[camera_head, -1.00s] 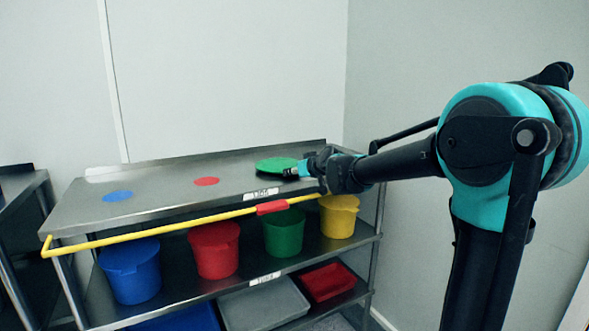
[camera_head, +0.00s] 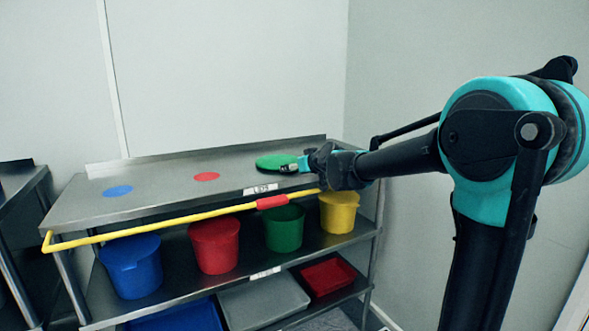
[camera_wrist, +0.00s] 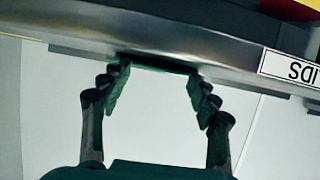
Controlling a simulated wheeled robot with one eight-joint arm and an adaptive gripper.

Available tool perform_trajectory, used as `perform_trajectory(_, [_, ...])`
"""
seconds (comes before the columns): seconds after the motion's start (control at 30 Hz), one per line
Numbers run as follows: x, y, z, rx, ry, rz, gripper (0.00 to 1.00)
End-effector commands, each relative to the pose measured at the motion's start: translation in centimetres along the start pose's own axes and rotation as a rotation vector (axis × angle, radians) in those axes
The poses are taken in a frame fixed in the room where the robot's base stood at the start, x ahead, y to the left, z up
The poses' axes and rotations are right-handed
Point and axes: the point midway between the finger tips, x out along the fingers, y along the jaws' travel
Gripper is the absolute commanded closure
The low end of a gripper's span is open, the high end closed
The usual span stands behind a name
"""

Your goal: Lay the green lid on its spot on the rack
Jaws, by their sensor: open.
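The green lid (camera_head: 276,161) is a flat green disc at the right part of the rack's steel top shelf (camera_head: 150,205). It appears to lie flat on the shelf; any spot under it is hidden. My gripper (camera_head: 299,164) is at the lid's right edge, low over the shelf. In the wrist view my gripper (camera_wrist: 157,80) shows its two fingers spread apart, with a dark green strip, likely the lid's edge (camera_wrist: 155,64), just beyond the fingertips. I cannot tell whether a finger still touches it.
A blue disc (camera_head: 118,191) and a red disc (camera_head: 206,176) lie flat on the same shelf. A yellow rail (camera_head: 160,223) with a red sleeve runs along the front. Blue, red, green (camera_head: 284,228) and yellow buckets stand below. A label (camera_head: 260,189) marks the shelf edge.

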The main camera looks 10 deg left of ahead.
Motion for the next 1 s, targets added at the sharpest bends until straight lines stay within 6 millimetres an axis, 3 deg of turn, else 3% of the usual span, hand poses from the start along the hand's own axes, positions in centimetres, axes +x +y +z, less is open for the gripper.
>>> perform_trajectory(0.6, [-9.4, 0.1, 0.1, 0.001, 0.000, 0.002, 0.39])
perform_trajectory(0.8, [-11.2, 0.0, 0.0, 0.001, 0.000, 0.000, 0.39])
perform_trajectory(1.0, [-11.7, 0.0, 0.0, 0.000, 0.000, 0.000, 0.39])
